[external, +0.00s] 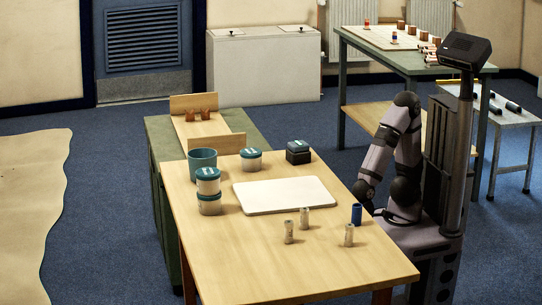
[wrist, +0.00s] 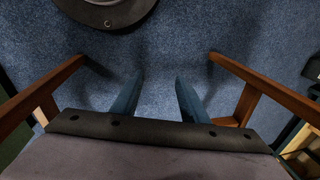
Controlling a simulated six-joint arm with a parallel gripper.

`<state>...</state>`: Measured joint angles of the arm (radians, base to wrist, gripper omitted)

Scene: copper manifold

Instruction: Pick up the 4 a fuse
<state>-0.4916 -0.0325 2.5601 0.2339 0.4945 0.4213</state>
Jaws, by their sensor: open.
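Three small beige cylinders stand upright on the table: one at the left (external: 289,232), one behind it (external: 304,217) and one at the right (external: 349,235). A dark blue cylinder (external: 356,214) stands near the table's right edge. Their markings are too small to read, so I cannot tell which is the 4 A fuse. In the wrist view my gripper (wrist: 158,82) is open and empty over blue carpet, with no fuse in sight. In the external view my arm is folded at the table's right edge, and the fingers are hard to make out.
A white board (external: 285,195) lies mid-table. The table front (external: 270,275) is clear. Brown bars (wrist: 40,85) flank the fingers in the wrist view.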

